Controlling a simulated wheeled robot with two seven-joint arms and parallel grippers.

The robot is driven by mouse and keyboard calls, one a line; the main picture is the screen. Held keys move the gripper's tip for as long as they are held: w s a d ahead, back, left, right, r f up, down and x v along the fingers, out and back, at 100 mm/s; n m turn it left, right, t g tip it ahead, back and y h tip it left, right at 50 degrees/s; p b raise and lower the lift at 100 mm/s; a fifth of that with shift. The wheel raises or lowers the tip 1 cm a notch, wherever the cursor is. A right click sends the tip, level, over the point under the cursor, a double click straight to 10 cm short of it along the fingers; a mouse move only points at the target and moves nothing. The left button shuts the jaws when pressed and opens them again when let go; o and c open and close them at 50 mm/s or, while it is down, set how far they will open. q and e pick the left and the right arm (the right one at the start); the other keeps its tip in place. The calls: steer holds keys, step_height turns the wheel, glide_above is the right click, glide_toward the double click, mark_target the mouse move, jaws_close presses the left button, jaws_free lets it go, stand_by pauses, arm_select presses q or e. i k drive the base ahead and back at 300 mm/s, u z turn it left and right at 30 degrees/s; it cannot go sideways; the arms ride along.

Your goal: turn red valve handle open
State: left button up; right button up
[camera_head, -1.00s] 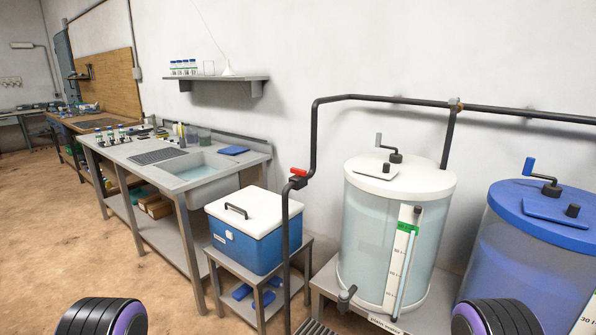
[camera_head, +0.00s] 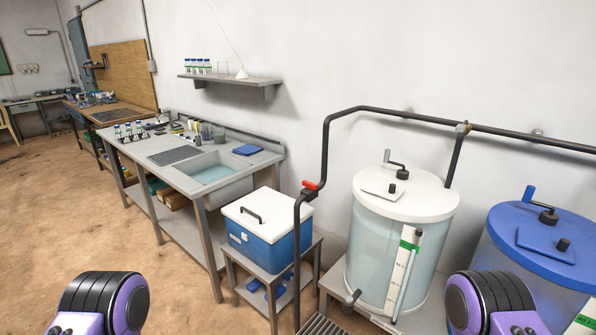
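The red valve handle (camera_head: 311,185) is small and sits on the black pipe (camera_head: 325,150), at the bend where the pipe turns down past the blue cooler. In the head view only rounded black and purple parts of my two arms show, low at the left and low at the right. Neither gripper's fingers are in view. Nothing of mine touches the handle or is close to it in the picture.
A white-lidded tank (camera_head: 405,195) and a blue-lidded tank (camera_head: 545,240) stand right of the pipe. A blue cooler with a white lid (camera_head: 268,215) stands on a low stand left of it. A sink bench (camera_head: 172,178) is further left. Open floor lies at the left.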

mark_target(310, 185)
steer(key=u, duration=3.1)
steer(key=k, duration=1.9)
steer(key=z, duration=1.6)
steer(key=i, duration=1.65)
